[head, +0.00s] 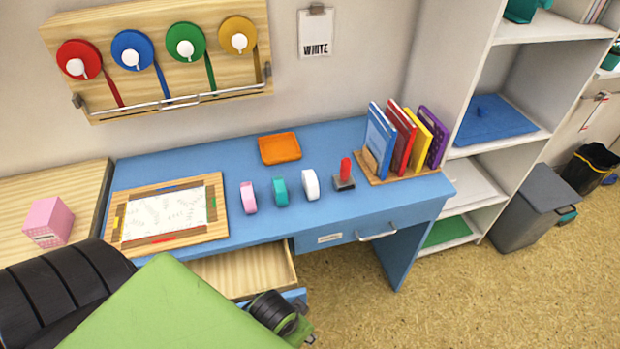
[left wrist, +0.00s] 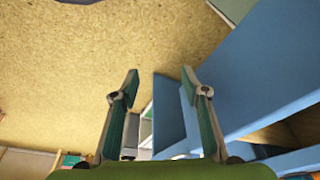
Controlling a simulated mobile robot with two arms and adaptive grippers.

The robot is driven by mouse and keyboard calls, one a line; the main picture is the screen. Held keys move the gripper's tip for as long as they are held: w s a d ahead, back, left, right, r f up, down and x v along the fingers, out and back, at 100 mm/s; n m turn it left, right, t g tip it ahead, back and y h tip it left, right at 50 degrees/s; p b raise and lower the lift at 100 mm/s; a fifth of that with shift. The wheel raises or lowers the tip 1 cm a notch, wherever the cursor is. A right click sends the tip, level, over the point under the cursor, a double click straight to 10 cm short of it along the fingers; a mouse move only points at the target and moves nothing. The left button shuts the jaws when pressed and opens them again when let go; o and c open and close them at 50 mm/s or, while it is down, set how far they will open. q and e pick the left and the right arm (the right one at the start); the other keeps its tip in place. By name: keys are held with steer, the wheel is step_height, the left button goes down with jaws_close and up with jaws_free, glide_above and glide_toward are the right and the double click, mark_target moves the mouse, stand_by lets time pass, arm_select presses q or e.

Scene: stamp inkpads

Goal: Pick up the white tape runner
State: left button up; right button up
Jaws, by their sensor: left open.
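The white tape runner (head: 311,185) stands on the blue desk (head: 350,135), at the right end of a row with a teal tape runner (head: 280,191) and a pink tape runner (head: 248,197). My left gripper (left wrist: 160,76) is open and empty in the left wrist view, with the floor and the desk's blue side beyond its fingers. The white tape runner is not visible in that view. In the head view my green left arm covers the lower left, in front of the desk. My right gripper is in neither view.
A red-handled stamp (head: 345,172) stands just right of the white tape runner, before a book rack (head: 405,171). An orange tray (head: 280,148) lies behind. A framed drawing board (head: 160,239) lies at left. A wooden drawer (head: 245,270) stands open below the desk's front edge.

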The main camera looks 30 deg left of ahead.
arm_select(q)
step_height(320, 180, up, 15)
steer(key=w+p, duration=0.1)
steer(key=p, duration=0.1)
steer(key=w+d+n, duration=0.1)
steer(key=w+d, duration=0.2)
steer(key=w, duration=0.3)
steer(key=n+y, duration=0.4)
steer(key=n, duration=0.7)
glide_toward(311, 176)
steer(key=p+x, duration=0.1)
steer(key=x, duration=0.5)
steer(key=shift+f, duration=0.15)
steer(key=p+x, duration=0.1)
steer(key=x, duration=0.3)
steer(key=shift+w+a+f, duration=0.1)
steer(key=shift+a+f, duration=0.1)
steer(key=shift+f, duration=0.35)
jaws_close()
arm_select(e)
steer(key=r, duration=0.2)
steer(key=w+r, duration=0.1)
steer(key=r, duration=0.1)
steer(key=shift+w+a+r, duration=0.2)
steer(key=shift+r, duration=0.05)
